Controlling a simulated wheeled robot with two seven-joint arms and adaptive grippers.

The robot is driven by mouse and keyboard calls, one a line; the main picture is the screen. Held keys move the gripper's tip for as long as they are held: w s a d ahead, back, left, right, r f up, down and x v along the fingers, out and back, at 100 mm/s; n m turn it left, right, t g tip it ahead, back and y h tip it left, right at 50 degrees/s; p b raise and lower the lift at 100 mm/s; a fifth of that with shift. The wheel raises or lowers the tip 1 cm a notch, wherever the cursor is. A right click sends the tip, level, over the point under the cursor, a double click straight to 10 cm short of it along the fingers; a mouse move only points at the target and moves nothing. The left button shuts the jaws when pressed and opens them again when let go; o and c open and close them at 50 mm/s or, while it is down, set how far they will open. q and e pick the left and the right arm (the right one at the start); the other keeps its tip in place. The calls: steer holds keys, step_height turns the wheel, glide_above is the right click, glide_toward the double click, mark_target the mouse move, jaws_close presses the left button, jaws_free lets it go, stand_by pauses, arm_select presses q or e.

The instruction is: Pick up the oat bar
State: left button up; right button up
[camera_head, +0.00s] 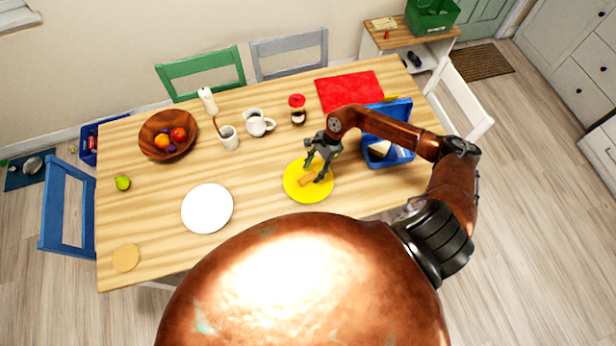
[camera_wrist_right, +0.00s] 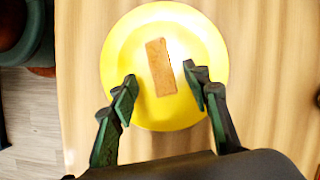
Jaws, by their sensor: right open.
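The oat bar (camera_wrist_right: 160,68) is a brown rectangular bar lying on a yellow plate (camera_wrist_right: 122,45). In the head view the bar (camera_head: 307,180) shows as a small tan piece on the yellow plate (camera_head: 296,193), partly behind the gripper. My right gripper (camera_head: 318,172) is above the plate. In the right wrist view the right gripper (camera_wrist_right: 164,92) is open, with its fingers on either side of the bar's lower end and apart from it. My left gripper is not in view.
A blue tray (camera_head: 402,158) with food stands right of the plate. A white plate (camera_head: 207,208) lies to the left. A jar (camera_head: 297,110), a white pitcher (camera_head: 258,123) and a mug (camera_head: 229,138) stand behind. A red mat (camera_head: 345,90) lies at the back right.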

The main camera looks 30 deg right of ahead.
mark_target(309, 177)
steer(key=shift+x, duration=1.55)
steer(key=shift+a, duration=0.1)
steer(key=c, duration=0.7)
